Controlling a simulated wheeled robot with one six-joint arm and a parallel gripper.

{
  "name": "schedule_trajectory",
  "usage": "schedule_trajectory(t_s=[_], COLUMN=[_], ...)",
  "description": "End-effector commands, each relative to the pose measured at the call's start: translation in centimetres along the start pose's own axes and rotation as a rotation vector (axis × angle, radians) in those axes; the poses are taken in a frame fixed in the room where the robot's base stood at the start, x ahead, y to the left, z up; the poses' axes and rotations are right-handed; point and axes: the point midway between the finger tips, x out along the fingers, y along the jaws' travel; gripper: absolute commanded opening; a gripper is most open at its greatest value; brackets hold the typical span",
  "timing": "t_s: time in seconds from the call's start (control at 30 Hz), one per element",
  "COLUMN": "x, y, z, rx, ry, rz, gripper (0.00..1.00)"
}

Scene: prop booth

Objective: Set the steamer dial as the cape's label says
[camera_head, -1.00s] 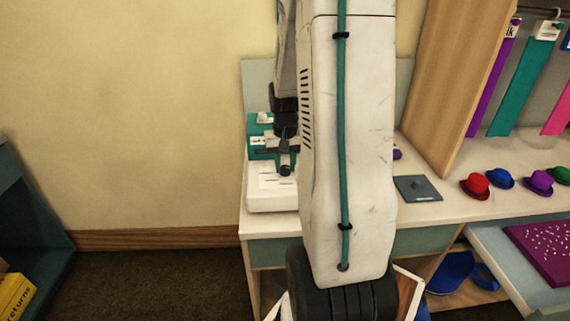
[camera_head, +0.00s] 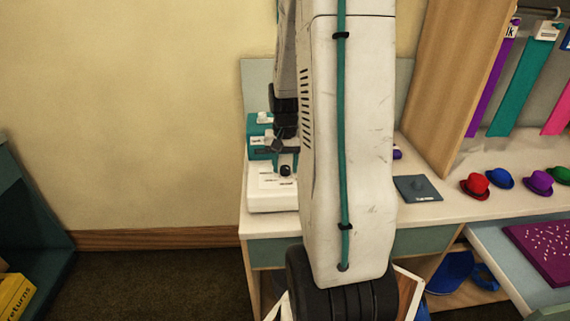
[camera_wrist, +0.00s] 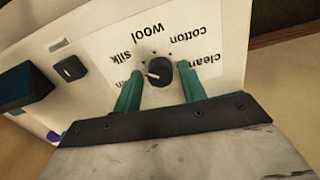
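The steamer's white panel (camera_head: 262,200) stands on the left end of the counter. Its black dial (camera_head: 285,170) also shows in the wrist view (camera_wrist: 160,72). Printed words "wool", "cotton", "silk", "clean" and one partly hidden word surround it, upside down there. The dial's white mark points left and slightly down, between "silk" and the partly hidden word. My gripper (camera_wrist: 161,76) is open, its teal fingers appearing on either side of the dial; contact is not visible. Hanging capes are purple (camera_head: 491,88), teal (camera_head: 522,90) and pink (camera_head: 559,105). The purple one's label ends in "lk"; the teal one's is unreadable.
A black switch (camera_wrist: 70,68) sits beside the dial's printed area. A grey plate (camera_head: 418,188) and several small hats, including a red one (camera_head: 475,186), lie on the counter to the right. A wooden divider (camera_head: 450,85) stands before the capes. My arm hides the middle.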

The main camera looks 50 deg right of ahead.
Motion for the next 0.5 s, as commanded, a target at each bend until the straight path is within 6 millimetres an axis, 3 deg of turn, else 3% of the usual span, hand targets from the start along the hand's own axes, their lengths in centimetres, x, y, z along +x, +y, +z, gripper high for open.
schedule_trajectory(t_s=[0.33, 0.5], x=[-0.3, -2.5], y=[0.0, 0.0], z=[-0.1, -0.1], rx=[0.000, 0.000], ry=[0.003, 0.006], rz=[-0.001, -0.001], gripper=[0.50, 0.50])
